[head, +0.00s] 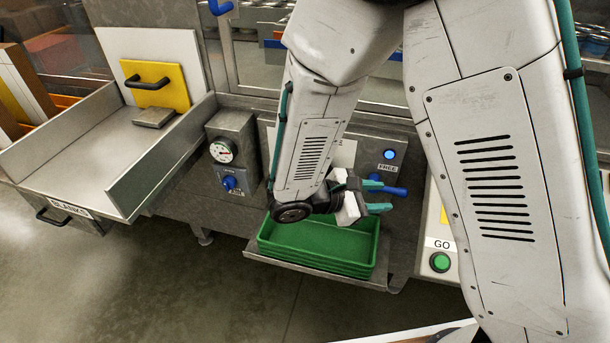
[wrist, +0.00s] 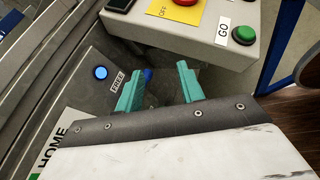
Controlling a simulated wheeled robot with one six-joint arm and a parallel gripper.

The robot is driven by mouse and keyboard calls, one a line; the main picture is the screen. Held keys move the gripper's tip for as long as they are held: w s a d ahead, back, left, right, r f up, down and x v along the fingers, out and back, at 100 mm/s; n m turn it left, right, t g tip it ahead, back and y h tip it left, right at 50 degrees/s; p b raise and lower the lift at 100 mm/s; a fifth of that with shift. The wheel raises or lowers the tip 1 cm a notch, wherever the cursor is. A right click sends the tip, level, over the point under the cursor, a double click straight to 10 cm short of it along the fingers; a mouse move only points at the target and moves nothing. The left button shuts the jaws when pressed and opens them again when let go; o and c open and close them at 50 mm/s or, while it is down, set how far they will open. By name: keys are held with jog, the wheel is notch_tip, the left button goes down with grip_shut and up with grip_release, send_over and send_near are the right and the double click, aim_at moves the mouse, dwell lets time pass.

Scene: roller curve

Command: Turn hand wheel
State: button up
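My gripper (head: 378,197) is open, its two teal fingers apart, in front of the machine panel above the green trays. In the wrist view the gripper (wrist: 158,88) also shows spread fingers with nothing held between them. A blue handle (head: 392,190) sticks out of the panel under the FREE label, close to the fingers. Only a small blue piece (wrist: 148,75) shows beside the left finger in the wrist view; I cannot tell if they touch. A blue knob (head: 230,182) sits below a round gauge (head: 223,151) to the left. No full wheel rim shows clearly.
A lit blue lamp (head: 389,155) is above the FREE label. Stacked green trays (head: 318,258) stand on a shelf below my gripper. A box with a green GO button (head: 440,262) is to the right. A metal chute (head: 85,150) with a yellow plate (head: 165,88) is left.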

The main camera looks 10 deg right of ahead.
jog(key=w+a+f+n+t+y, duration=0.4)
jog(key=w+a+f+n+t, duration=0.15)
jog(key=a+n+t, duration=0.2)
jog(key=w+a+f+n+t+y, duration=0.3)
jog(key=w+a+f+n+t, duration=0.1)
jog(key=w+a+n+t, duration=0.3)
jog(key=a+x, duration=0.1)
jog(key=x, duration=0.5)
jog(key=shift+w+f+m+g, duration=0.35)
jog(key=shift+w+f, duration=0.05)
jog(key=shift+w, duration=0.05)
grip_shut()
